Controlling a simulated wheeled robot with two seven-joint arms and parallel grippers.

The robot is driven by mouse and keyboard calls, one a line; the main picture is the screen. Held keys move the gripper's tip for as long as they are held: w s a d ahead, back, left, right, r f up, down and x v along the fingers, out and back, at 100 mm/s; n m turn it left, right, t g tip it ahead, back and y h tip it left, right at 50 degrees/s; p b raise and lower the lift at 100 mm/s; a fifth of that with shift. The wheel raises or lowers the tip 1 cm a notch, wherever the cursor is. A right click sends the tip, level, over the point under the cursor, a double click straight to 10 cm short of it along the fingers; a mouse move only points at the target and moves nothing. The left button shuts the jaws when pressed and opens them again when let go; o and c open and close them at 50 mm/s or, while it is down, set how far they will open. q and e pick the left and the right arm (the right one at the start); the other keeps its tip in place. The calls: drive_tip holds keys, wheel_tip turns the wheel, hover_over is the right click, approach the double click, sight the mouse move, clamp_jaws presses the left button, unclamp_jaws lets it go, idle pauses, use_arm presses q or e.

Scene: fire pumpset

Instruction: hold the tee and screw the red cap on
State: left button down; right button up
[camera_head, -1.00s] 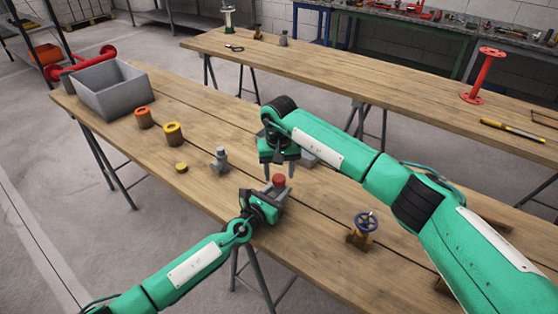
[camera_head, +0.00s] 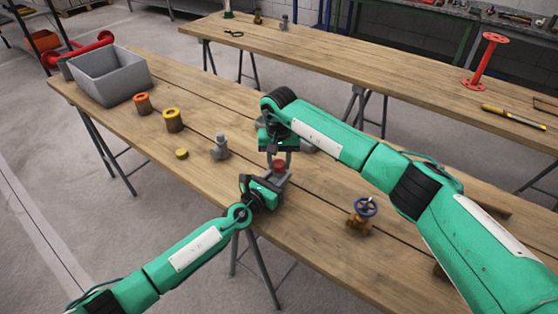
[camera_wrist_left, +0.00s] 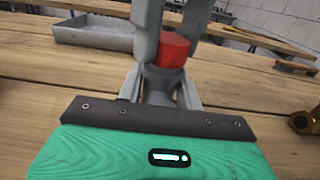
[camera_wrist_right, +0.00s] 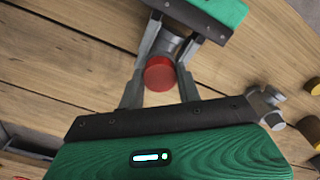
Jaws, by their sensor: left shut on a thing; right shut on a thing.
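The grey tee (camera_wrist_left: 160,86) is held between the fingers of my left gripper (camera_wrist_left: 162,88), near the front edge of the table. The red cap (camera_wrist_left: 174,50) sits on top of the tee; it also shows in the head view (camera_head: 280,165) and the right wrist view (camera_wrist_right: 160,73). My right gripper (camera_wrist_right: 160,88) comes from above and is shut on the red cap, one finger on each side. The tee shows behind the cap in the right wrist view (camera_wrist_right: 172,42). The joint between cap and tee is too small to judge.
On the same table are a grey bin (camera_head: 112,76), orange-topped (camera_head: 142,104) and yellow-topped (camera_head: 173,120) parts, a yellow disc (camera_head: 181,153), a grey fitting (camera_head: 219,148) and a valve with a blue handwheel (camera_head: 362,212). A second table (camera_head: 330,55) stands behind.

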drive_tip(key=m, duration=0.7)
drive_tip(key=shift+m, duration=0.3)
drive_tip(key=m, duration=2.4)
drive_tip(key=shift+w, duration=0.1)
drive_tip(key=m, duration=0.4)
drive_tip(key=shift+m, duration=0.4)
drive_tip(key=m, duration=0.4)
drive_tip(key=shift+m, duration=0.3)
drive_tip(key=m, duration=0.5)
drive_tip(key=shift+f+m, duration=0.1)
drive_tip(key=shift+m, duration=0.2)
drive_tip(key=o, duration=1.1)
